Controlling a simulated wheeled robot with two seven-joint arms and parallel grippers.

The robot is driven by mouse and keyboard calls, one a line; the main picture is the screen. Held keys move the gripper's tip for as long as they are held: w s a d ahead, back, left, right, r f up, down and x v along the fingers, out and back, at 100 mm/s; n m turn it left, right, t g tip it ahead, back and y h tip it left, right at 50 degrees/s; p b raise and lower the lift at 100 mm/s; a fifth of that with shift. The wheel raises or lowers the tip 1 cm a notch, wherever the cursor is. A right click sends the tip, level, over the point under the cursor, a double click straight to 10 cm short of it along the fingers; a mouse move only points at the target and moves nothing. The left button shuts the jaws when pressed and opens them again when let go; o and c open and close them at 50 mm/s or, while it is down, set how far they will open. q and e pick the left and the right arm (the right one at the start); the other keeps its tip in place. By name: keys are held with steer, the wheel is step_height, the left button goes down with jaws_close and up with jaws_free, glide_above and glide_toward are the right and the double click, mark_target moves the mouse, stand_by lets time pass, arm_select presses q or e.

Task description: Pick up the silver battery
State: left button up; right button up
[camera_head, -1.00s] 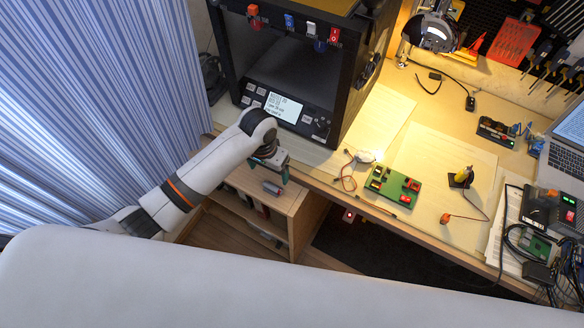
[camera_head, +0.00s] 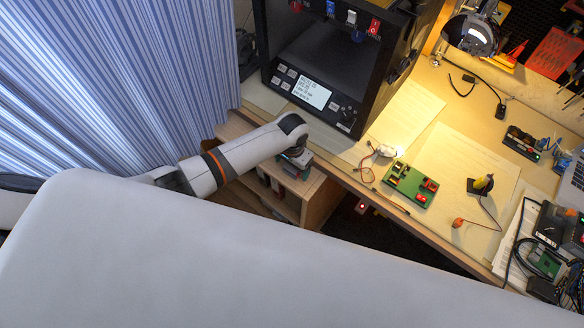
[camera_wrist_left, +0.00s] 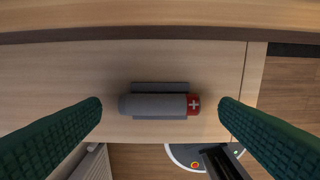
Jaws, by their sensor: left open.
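The silver battery (camera_wrist_left: 155,105), a grey cylinder with a red end marked by a white plus, lies on the light wooden top of a low cabinet (camera_wrist_left: 60,75). A grey strip shows along both of its long sides, perhaps a holder. My left gripper (camera_wrist_left: 160,125) is open, with one green finger to each side of the battery's ends and a gap at both ends. In the head view my left gripper (camera_head: 297,163) is over the cabinet top and hides the battery. My right gripper is not in view.
The desk edge (camera_head: 400,205) runs close beside the cabinet. A black 3D printer (camera_head: 345,113) stands behind my left gripper. A green circuit board (camera_head: 410,185) lies on the desk. A striped curtain (camera_head: 120,80) hangs at the left.

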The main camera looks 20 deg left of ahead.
arm_select(q)
steer(key=shift+w+f, duration=0.1)
steer(key=shift+f, duration=0.4)
steer(key=shift+c, duration=0.3)
steer(key=c, duration=1)
